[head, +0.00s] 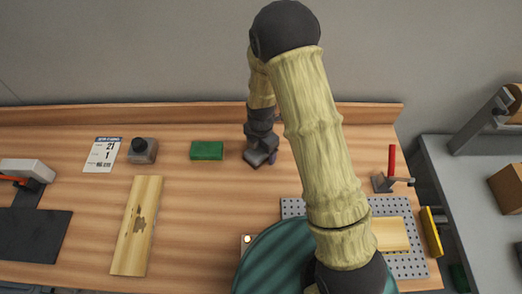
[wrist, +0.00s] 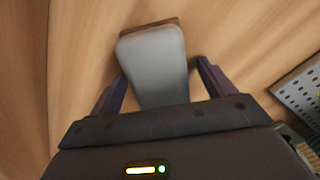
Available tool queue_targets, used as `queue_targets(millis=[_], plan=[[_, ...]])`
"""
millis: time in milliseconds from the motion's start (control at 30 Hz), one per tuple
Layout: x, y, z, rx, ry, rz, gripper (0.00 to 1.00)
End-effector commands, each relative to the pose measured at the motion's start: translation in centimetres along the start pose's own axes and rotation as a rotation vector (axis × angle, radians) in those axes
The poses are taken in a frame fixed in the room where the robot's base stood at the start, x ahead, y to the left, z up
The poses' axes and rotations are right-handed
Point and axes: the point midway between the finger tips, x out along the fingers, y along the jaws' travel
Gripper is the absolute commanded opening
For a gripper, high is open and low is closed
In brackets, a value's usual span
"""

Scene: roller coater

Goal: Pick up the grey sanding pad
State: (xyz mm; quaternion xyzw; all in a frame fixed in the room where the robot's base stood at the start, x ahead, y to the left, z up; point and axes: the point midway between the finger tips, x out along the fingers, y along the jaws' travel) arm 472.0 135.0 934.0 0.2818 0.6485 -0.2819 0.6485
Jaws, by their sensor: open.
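The grey sanding pad (wrist: 152,62) shows in the wrist view as a pale grey, rounded block with a thin brown edge at its far end. It lies on the wooden bench between the two dark purple fingers of my gripper (wrist: 160,75). The fingers are apart, with a small gap on each side of the pad near the tips. The pad's near end is hidden behind the gripper body. In the head view my gripper (head: 262,157) is low over the bench, right of the green block, and the pad is hidden by it.
A green block (head: 207,150), a grey block with a black knob (head: 142,151) and a calendar card (head: 103,154) lie to the left. A wooden board (head: 136,226) lies nearer. A perforated metal plate (head: 404,262) and red-handled clamp (head: 392,168) are at right.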

Motion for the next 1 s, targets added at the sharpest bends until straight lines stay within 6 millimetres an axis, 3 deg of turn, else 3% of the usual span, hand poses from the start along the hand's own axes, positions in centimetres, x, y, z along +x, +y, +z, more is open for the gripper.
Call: queue_targets(millis=[100, 333, 400, 767, 1000], plan=[[0.0, 0.0, 0.0, 0.0, 0.0, 0.0, 0.8], [0.0, 0.0, 0.0, 0.0, 0.0, 0.0, 0.35], [0.0, 0.0, 0.0, 0.0, 0.0, 0.0, 0.27], [-0.8, 0.1, 0.0, 0.0, 0.0, 0.002, 0.27], [-4.0, 0.1, 0.1, 0.0, -0.001, 0.006, 0.27]])
